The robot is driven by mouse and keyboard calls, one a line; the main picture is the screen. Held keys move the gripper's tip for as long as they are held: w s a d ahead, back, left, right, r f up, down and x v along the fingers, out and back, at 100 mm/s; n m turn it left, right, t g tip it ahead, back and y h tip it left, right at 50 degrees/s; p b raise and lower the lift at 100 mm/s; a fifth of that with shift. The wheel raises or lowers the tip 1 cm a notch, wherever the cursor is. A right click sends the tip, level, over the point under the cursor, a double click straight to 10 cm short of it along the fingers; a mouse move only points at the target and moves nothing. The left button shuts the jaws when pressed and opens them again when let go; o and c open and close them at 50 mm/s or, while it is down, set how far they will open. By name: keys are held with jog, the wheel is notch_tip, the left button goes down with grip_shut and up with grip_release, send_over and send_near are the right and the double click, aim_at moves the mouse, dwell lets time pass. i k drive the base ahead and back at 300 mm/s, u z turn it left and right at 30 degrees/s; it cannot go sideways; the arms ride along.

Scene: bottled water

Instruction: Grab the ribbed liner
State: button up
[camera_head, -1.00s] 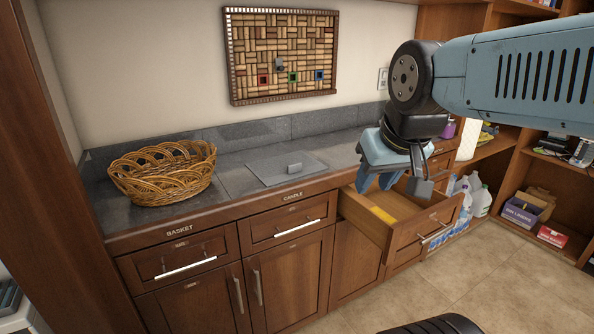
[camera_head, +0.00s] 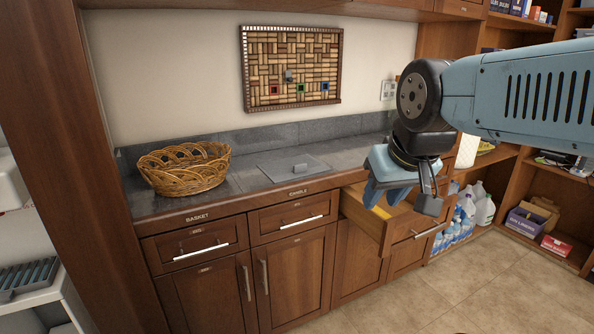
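A dark ribbed piece with blue-grey slats (camera_head: 28,275) lies on a white shelf at the lower left edge. It looks like the ribbed liner, but I cannot be sure. My gripper (camera_head: 384,197) hangs at the right, in front of the open drawer, far from that piece. Its two blue fingers show a gap between them, with nothing visible in it. The gripper hides part of the drawer's inside.
The open wooden drawer (camera_head: 416,226) juts out below the counter. A wicker basket (camera_head: 184,176) and a flat grey panel (camera_head: 284,168) are on the counter (camera_head: 245,180). A tall wooden panel (camera_head: 70,160) stands beside the white shelf (camera_head: 36,297). The tiled floor (camera_head: 470,285) is clear at the right.

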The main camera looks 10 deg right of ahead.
aim_at(281, 170)
jog(key=u, duration=0.05)
jog(key=i, duration=1.05)
jog(key=u, duration=2.6)
jog(key=k, duration=0.9)
